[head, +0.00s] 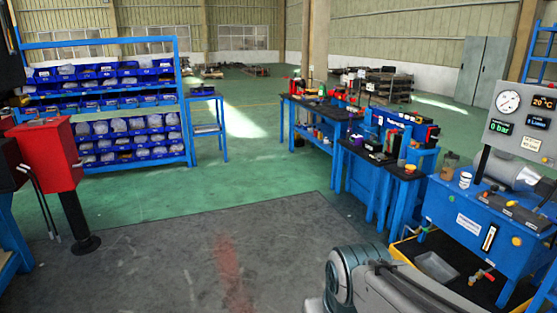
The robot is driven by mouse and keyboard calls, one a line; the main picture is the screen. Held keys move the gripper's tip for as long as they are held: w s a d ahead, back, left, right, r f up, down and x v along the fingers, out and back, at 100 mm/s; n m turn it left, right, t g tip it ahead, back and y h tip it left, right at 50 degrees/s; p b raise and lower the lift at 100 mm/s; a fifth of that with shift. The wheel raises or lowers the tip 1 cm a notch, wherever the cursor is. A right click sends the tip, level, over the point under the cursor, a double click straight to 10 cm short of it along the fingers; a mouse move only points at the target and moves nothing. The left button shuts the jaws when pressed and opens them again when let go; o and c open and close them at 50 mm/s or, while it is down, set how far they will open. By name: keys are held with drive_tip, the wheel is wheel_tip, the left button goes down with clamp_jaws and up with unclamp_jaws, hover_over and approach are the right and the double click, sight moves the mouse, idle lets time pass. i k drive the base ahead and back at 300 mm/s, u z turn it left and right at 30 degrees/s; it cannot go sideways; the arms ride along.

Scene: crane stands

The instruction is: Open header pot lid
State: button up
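I cannot pick out a header pot or its lid with certainty. At the right stands a blue hydraulic unit (458,222) with a gauge panel (519,122) above it. On its top are a silver cylinder (514,172), a white can (465,180) and a brown container (450,165). I cannot tell whether any of these is the pot. Part of my arm shows at the bottom, right of the middle, in front of the unit. My gripper is not in view.
A yellow-edged tray (404,252) lies under the blue unit. Blue workbenches (346,145) with tools stand behind it. A red box (47,155) on a black post stands at the left, and a blue bin rack (108,170) behind it. The middle floor is clear.

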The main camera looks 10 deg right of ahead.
sight(450, 155)
drive_tip(key=z, duration=0.2)
drive_tip(key=i, duration=1.6)
drive_tip(key=z, duration=0.75)
drive_tip(key=i, duration=1.85)
drive_tip(key=z, duration=0.95)
drive_tip(key=i, duration=1.35)
drive_tip(key=z, duration=0.35)
